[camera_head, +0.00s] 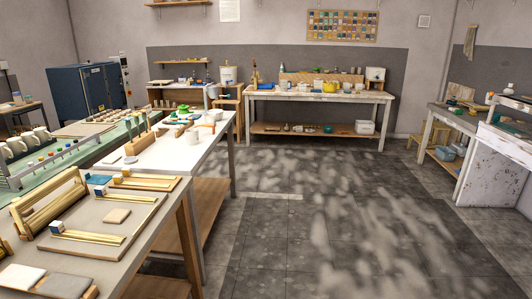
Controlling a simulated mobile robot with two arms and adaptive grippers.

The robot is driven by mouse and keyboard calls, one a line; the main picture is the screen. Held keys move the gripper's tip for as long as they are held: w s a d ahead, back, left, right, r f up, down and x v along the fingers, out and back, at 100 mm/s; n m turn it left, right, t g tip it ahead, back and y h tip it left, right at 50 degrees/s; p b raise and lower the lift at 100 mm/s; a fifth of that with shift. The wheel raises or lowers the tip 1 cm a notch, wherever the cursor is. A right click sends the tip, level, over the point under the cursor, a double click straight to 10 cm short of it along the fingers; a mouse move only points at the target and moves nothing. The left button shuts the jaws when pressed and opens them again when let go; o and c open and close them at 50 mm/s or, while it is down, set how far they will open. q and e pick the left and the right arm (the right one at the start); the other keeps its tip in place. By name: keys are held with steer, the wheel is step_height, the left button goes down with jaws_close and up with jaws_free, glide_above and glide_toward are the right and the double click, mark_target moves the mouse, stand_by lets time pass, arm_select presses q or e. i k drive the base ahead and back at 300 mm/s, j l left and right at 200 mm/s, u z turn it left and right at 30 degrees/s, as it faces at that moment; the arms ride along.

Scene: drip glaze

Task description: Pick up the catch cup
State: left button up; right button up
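I cannot tell for certain which vessel is the catch cup. Two small white cups, a nearer one (192,138) and one farther right (210,126), stand on the white table (190,158) at left centre. Small pale vessels and a yellow bowl (330,87) stand on the long white bench (290,96) at the back wall. Several white mugs (16,147) stand in a row at the far left. Neither of my grippers is in view.
The nearer left table holds wooden strips, tiles and a wooden rack (48,205). A blue kiln (88,88) stands at back left. A splattered white booth (498,150) and side table (455,120) are at right. The grey floor (330,220) between is clear.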

mark_target(192, 135)
steer(key=i, duration=2.25)
steer(key=i+u, duration=0.35)
steer(key=i, duration=0.2)
steer(key=i+l+u, duration=0.2)
steer(key=i+u, duration=0.2)
steer(key=i, duration=0.15)
